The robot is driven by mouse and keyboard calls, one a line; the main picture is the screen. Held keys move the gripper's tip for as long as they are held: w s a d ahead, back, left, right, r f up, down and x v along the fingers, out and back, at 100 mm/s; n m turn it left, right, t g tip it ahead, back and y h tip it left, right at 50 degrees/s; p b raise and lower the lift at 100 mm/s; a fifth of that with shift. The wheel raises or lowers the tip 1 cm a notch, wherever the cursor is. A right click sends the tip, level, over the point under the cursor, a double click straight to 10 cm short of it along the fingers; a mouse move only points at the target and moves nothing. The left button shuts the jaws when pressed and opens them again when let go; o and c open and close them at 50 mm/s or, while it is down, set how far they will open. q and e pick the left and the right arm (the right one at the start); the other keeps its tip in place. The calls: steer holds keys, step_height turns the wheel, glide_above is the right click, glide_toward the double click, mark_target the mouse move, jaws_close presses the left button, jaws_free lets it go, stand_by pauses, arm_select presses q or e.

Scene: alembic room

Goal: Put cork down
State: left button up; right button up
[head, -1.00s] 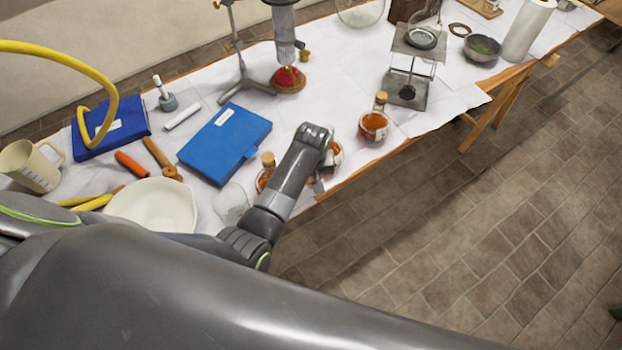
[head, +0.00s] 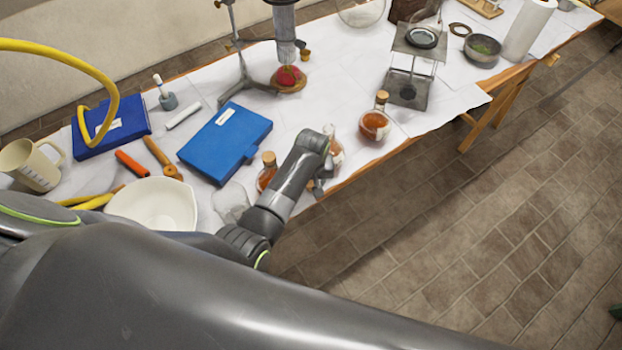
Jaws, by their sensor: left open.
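My left gripper (head: 318,187) is open at the front edge of the white-covered table, with its fingers mostly hidden behind my wrist. A small tan piece that looks like a cork (head: 310,185) shows at the fingertips, by the table edge; I cannot tell whether it touches a finger. A corked flask (head: 374,125) stands further right. Another corked flask (head: 266,177) stands left of my wrist. My right gripper is not in view.
A blue case (head: 225,142) lies behind the left corked flask. A clear glass vessel (head: 230,202) and a white bowl (head: 155,204) stand to the left. A metal stand (head: 411,75) is at the back right. Bare white cloth lies between the case and the right flask.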

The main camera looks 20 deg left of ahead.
arm_select(q)
steer(key=shift+r, duration=0.35)
step_height(320, 180, up, 12)
steer(key=s, duration=0.1)
steer(key=shift+d+f, duration=0.25)
steer(key=shift+d, duration=0.05)
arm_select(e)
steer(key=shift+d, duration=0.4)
arm_select(q)
steer(key=shift+s, duration=0.2)
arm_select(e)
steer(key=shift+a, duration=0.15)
